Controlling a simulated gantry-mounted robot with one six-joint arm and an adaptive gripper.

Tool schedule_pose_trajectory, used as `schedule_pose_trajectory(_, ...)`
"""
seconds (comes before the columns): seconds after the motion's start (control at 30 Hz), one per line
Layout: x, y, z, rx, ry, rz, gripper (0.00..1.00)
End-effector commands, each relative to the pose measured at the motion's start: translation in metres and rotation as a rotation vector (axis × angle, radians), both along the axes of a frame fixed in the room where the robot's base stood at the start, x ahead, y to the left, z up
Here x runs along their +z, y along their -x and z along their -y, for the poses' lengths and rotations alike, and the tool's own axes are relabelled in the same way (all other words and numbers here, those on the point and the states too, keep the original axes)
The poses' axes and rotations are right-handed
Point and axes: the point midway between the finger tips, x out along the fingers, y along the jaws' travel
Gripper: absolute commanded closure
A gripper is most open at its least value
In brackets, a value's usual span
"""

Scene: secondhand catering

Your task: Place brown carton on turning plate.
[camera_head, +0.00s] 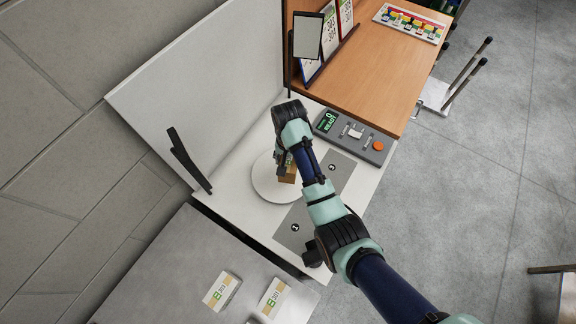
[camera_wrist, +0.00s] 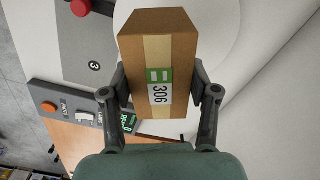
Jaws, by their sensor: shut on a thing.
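The brown carton (camera_wrist: 158,62) fills the middle of the wrist view, with a tan tape strip and a green-and-white label reading 306. My gripper (camera_wrist: 162,88) is shut on its two sides. In the head view the carton (camera_head: 289,175) shows partly below my gripper (camera_head: 285,164), which covers much of it. The white round turning plate (camera_head: 268,187) lies on the white counter under the carton. In the wrist view part of the plate (camera_wrist: 215,30) shows behind the carton. I cannot tell whether the carton touches the plate.
A control box (camera_head: 350,136) with a green display and orange button stands right of the plate. A grey numbered panel (camera_head: 296,230) lies in front. A black stand (camera_head: 188,160) rises at left. Two white cartons (camera_head: 222,291) sit on the grey table at lower left.

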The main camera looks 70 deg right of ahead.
Motion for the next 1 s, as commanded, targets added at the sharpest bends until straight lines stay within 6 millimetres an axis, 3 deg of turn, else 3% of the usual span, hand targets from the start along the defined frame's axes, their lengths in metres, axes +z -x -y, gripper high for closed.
schedule_pose_trajectory(0.1,-0.017,0.000,0.000,0.000,0.000,0.000,0.90)
schedule_pose_trajectory(0.3,-0.025,0.000,0.000,0.000,0.000,0.000,0.90)
schedule_pose_trajectory(0.5,-0.059,0.000,0.000,0.000,0.000,0.000,0.90)
schedule_pose_trajectory(0.9,-0.067,0.000,0.000,0.000,0.002,0.001,0.90)
schedule_pose_trajectory(0.93,-0.067,0.000,0.000,0.000,0.001,0.001,0.37)
schedule_pose_trajectory(1.0,-0.067,0.000,0.000,0.000,0.001,0.001,0.25)
